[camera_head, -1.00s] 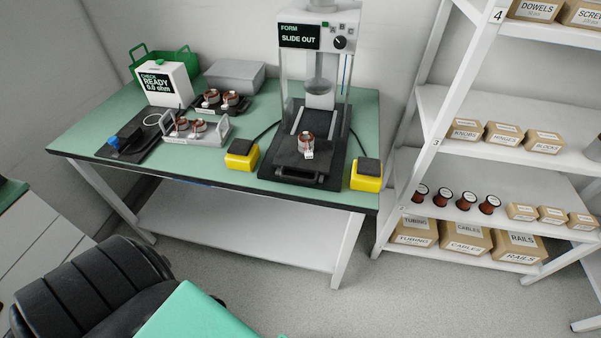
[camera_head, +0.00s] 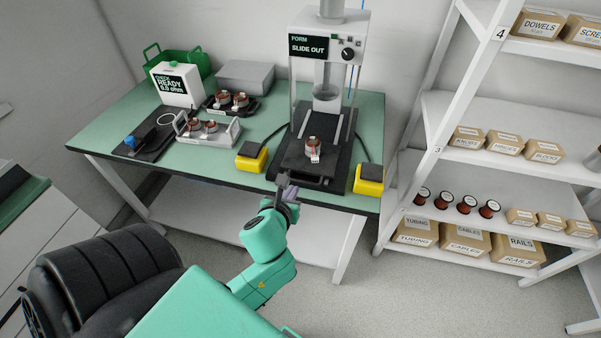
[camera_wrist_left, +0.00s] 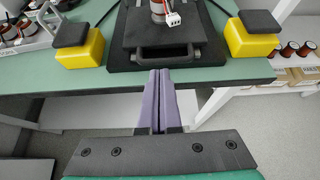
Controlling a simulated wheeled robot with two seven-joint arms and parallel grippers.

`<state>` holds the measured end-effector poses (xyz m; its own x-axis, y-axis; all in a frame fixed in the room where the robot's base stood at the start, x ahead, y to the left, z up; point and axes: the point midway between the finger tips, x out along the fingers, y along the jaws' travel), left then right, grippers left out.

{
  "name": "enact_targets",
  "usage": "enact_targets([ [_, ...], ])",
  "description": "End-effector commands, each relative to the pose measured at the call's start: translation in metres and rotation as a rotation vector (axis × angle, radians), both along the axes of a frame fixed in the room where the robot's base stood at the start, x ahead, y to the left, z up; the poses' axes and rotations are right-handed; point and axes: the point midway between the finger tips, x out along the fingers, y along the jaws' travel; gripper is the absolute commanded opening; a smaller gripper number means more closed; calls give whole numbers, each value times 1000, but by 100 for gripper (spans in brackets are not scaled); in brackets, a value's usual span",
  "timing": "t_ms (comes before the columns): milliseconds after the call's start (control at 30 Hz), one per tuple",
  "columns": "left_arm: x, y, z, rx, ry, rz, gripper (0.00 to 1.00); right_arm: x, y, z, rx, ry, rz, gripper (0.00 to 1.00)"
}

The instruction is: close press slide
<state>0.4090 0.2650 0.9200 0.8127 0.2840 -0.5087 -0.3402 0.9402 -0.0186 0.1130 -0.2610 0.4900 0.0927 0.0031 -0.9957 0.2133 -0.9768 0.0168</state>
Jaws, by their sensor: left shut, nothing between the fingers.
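The press (camera_head: 323,70) stands at the right end of the bench, and its display reads "SLIDE OUT". Its dark slide (camera_head: 303,165) is pulled out toward the front edge and carries a copper-wound stator (camera_head: 313,149) with a white connector. The slide also shows in the left wrist view (camera_wrist_left: 138,32), with its front handle (camera_wrist_left: 168,53) facing me. My left gripper (camera_head: 288,184) is in front of the bench edge, just short of the slide. Its purple fingers (camera_wrist_left: 160,74) are shut and empty, pointing at the handle, apparently with a small gap. My right gripper is not in view.
Yellow buttons with dark tops stand left (camera_head: 251,157) and right (camera_head: 369,180) of the slide. A grey stator rack (camera_head: 208,131), a checker reading "READY 0.0 ohm" (camera_head: 176,84) and a green basket (camera_head: 190,62) are further left. A shelf unit (camera_head: 430,140) stands right.

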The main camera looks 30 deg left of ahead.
Motion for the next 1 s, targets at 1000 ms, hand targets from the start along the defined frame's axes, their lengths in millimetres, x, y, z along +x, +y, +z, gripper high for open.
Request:
enact_targets([
  [1000, 82, 28, -44, 22, -4, -12, 0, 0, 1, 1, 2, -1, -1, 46],
])
